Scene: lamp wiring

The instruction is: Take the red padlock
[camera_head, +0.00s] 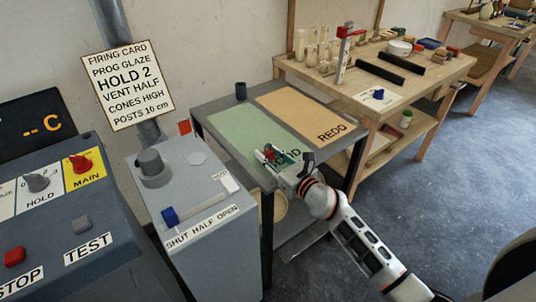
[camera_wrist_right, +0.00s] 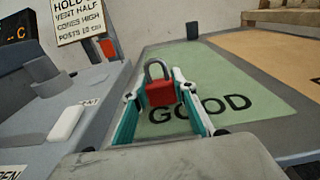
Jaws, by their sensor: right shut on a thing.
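The red padlock (camera_wrist_right: 160,94) is between the fingers of my right gripper (camera_wrist_right: 161,100) in the right wrist view, its grey shackle pointing up. The gripper is shut on it. In the head view, the right gripper (camera_head: 276,158) is at the front edge of the green GOOD area, and a small red part of the padlock (camera_head: 269,152) shows there. I cannot tell whether the padlock touches the table. My left gripper is not in view.
The grey table has a green GOOD area (camera_head: 238,137) and an orange REDO area (camera_head: 300,112). A dark cup (camera_head: 241,91) stands at its back edge. A grey control box (camera_head: 205,205) with a blue slider is close on the left. A wooden workbench (camera_head: 440,75) stands behind right.

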